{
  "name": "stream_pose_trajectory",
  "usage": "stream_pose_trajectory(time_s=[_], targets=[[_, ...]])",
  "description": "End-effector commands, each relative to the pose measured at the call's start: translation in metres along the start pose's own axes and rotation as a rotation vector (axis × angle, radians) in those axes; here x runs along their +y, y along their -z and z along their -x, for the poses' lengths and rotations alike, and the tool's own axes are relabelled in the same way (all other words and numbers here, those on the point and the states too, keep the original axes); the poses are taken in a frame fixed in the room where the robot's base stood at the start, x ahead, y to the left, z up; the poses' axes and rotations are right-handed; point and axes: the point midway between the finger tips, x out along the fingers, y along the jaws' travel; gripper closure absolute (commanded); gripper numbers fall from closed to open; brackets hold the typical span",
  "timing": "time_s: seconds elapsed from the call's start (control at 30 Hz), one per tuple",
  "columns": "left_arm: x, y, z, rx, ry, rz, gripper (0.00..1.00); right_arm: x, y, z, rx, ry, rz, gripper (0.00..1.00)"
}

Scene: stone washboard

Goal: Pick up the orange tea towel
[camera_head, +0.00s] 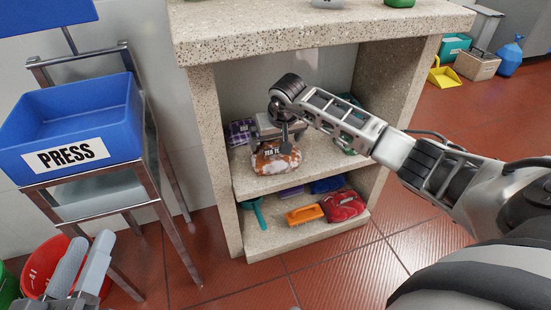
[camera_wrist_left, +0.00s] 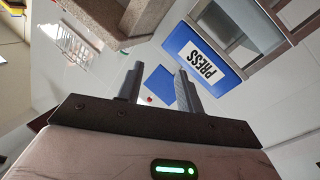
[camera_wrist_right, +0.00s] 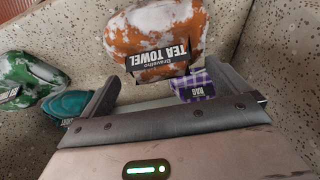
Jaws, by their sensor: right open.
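The orange tea towel (camera_head: 268,163) is an orange-and-white bundle with a dark label reading "TEA TOWEL". It rests on the middle shelf of the stone unit, and it shows large at the top of the right wrist view (camera_wrist_right: 158,25). My right gripper (camera_head: 284,138) is open and at the towel in the head view, partly covering it. In the right wrist view its spread fingers (camera_wrist_right: 163,88) frame the side towards the towel; whether they touch it I cannot tell. My left gripper (camera_head: 84,264) is open and empty at the lower left, over the red bucket.
A purple checked rag (camera_wrist_right: 194,87) lies close by the towel. A green-and-white bundle (camera_wrist_right: 30,80) and a teal item (camera_wrist_right: 68,103) are on the other side. The stone unit's side walls and top slab (camera_head: 320,38) bound the shelf. The lower shelf holds an orange brush (camera_head: 304,214).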

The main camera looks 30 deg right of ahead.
Motion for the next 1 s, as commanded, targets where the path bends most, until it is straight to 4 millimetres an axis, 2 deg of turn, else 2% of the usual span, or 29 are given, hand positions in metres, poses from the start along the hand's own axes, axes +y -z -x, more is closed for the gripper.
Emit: stream_pose_trajectory(time_s=[0.07,0.27,0.3,0.53,0.77,0.93,1.0], targets=[[-0.001,0.001,-0.001,0.016,-0.005,-0.024,0.64,0.000,0.000,-0.006,-0.001,0.000,-0.002,0.00],[-0.001,0.002,-0.002,0.018,-0.003,-0.030,0.64,0.000,0.000,-0.005,0.000,0.000,0.000,0.00],[-0.001,0.002,-0.002,0.017,-0.003,-0.030,0.64,0.000,0.000,-0.005,0.000,0.000,0.000,0.03],[-0.001,0.001,-0.001,0.014,-0.002,-0.029,0.64,0.000,0.000,-0.005,0.000,0.000,0.000,0.67],[-0.001,0.001,-0.001,0.013,-0.002,-0.029,0.64,0.000,0.001,-0.004,0.002,0.000,-0.001,0.67],[0.001,0.001,-0.001,-0.007,-0.004,-0.007,0.64,0.001,0.005,0.004,0.003,-0.001,0.000,0.67],[-0.001,-0.010,0.004,-0.058,0.019,0.050,0.64,0.000,0.008,0.011,0.004,0.000,0.001,0.67]])
